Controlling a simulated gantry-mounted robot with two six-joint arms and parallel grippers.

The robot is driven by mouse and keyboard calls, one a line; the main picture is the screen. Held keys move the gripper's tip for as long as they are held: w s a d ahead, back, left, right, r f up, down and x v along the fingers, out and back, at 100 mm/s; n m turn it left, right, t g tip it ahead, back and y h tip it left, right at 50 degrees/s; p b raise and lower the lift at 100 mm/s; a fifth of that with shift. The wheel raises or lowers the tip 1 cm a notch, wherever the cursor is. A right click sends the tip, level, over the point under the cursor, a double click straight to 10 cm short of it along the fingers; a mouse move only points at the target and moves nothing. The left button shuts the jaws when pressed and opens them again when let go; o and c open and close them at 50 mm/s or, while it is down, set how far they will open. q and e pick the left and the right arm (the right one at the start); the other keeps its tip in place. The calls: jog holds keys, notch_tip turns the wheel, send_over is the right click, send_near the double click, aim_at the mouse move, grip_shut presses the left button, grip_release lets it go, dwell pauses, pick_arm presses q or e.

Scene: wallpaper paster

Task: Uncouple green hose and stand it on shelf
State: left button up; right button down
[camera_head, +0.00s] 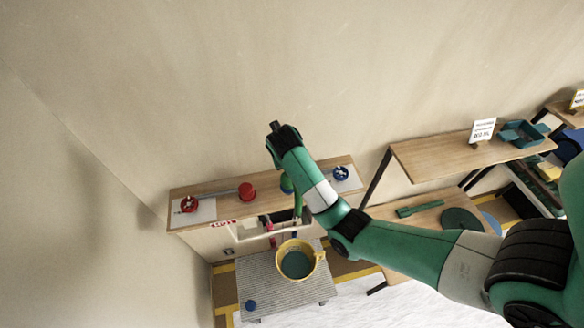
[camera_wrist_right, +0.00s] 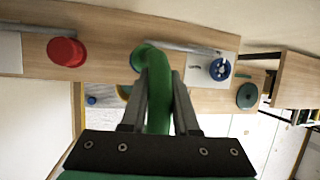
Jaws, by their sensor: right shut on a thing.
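The green hose (camera_wrist_right: 158,95) runs up between the two fingers of my right gripper (camera_wrist_right: 159,78) in the right wrist view. The gripper is shut on it. The hose's upper end bends over to the left at the wooden shelf (camera_wrist_right: 108,60), beside a grey metal pipe (camera_wrist_right: 185,47). I cannot tell whether this end is coupled. In the head view a length of green hose (camera_head: 298,206) shows below the wall shelf (camera_head: 225,202), beside my right arm. My left gripper is in neither view.
A red cap (camera_head: 246,191), a red valve wheel (camera_head: 189,204) and a blue valve wheel (camera_head: 341,173) are on the wall shelf. A yellow bucket (camera_head: 313,256) stands on a grey platform below. Another wooden shelf (camera_head: 430,157) with a teal tray (camera_head: 522,134) is at right.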

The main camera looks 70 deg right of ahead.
jog(key=shift+r, duration=1.65)
jog(key=shift+w, duration=0.1)
